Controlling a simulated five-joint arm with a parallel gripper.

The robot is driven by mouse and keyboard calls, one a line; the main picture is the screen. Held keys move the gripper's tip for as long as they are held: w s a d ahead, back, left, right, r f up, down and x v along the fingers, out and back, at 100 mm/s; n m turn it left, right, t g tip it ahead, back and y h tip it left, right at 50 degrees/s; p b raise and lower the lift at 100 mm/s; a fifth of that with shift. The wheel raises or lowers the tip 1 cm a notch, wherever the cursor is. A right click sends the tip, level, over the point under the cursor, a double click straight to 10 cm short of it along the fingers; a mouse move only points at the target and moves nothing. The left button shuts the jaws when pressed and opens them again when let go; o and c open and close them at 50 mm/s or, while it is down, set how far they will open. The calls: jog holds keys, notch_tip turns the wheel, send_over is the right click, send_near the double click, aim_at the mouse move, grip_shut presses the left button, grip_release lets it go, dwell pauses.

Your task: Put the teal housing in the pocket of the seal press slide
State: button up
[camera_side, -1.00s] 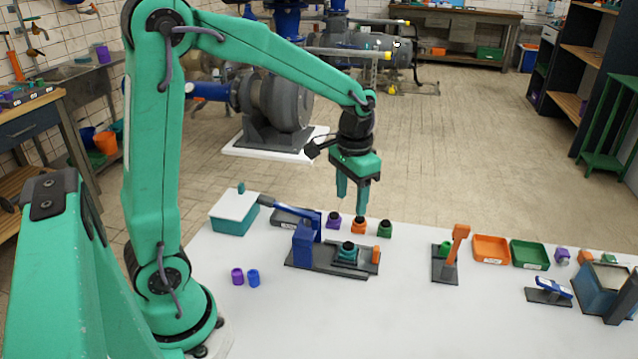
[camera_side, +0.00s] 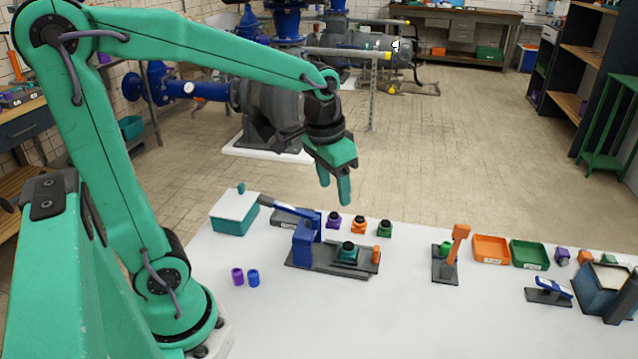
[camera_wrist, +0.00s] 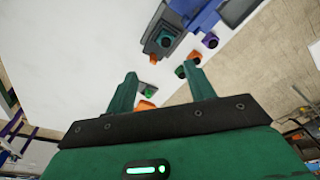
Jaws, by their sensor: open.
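The teal housing (camera_side: 347,253), with a black round top, sits upright on the slide of the seal press (camera_side: 328,262), in the area of its pocket. In the wrist view the teal housing (camera_wrist: 166,39) shows on the dark press slide (camera_wrist: 158,50). The press has a blue frame and a blue lever raised to the left. My gripper (camera_side: 334,200) is open and empty, high above and behind the press in the side view. Its two fingers (camera_wrist: 160,82) are spread wide in the wrist view with nothing between them. How deep the housing sits is hidden.
Purple (camera_side: 334,220), orange (camera_side: 358,225) and green (camera_side: 385,229) housings stand behind the press. Two small cups (camera_side: 245,277) stand at the front left. Orange (camera_side: 491,249) and green (camera_side: 529,254) trays and an orange-handled fixture (camera_side: 458,240) are to the right. The front of the table is clear.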

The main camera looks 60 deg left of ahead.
jog(key=s+d+r+t, duration=0.1)
jog(key=s+r+t, duration=0.2)
jog(key=s, duration=0.7)
jog(key=shift+s+d+t, duration=0.25)
jog(key=shift+d+t, duration=0.05)
